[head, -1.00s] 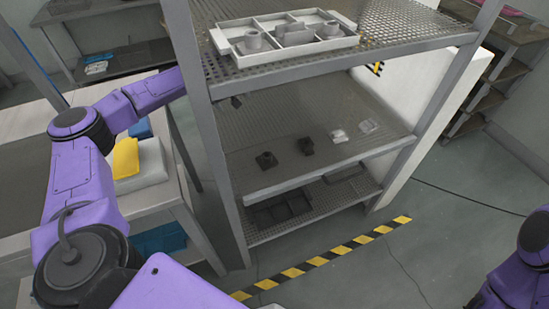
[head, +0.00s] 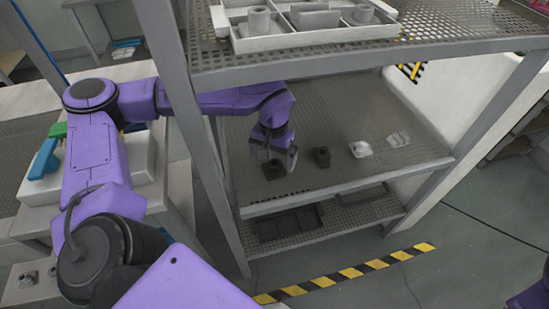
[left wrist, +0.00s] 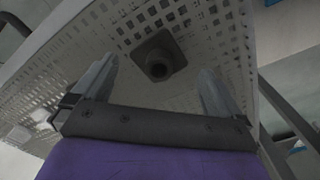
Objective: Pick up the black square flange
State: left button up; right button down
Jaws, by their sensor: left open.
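The black square flange (head: 273,170) rests on the middle perforated shelf, leftmost in a row of parts. In the left wrist view the flange (left wrist: 158,55) shows a square base with a round collar, lying between and beyond the fingertips. My left gripper (head: 277,154) reaches into the shelf just over the flange, pointing down. In the left wrist view its two fingers (left wrist: 157,68) are apart with nothing held. I cannot tell the exact height of the fingertips above the flange. My right gripper is out of view; only a bit of my right arm shows.
The upper shelf, with a grey divided tray (head: 310,40), lies above my arm. The left shelf post (head: 165,60) stands close to my arm. A dark tray (head: 290,222) lies below.

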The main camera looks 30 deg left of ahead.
aim_at(274, 162)
pick_arm(q)
jog(key=f, duration=0.3)
jog(key=shift+w+f, duration=0.2)
jog(key=c, duration=1)
jog(key=shift+o, duration=0.2)
jog(key=shift+r, duration=0.1)
notch_tip(274, 162, up, 10)
jog(key=shift+p, duration=0.45)
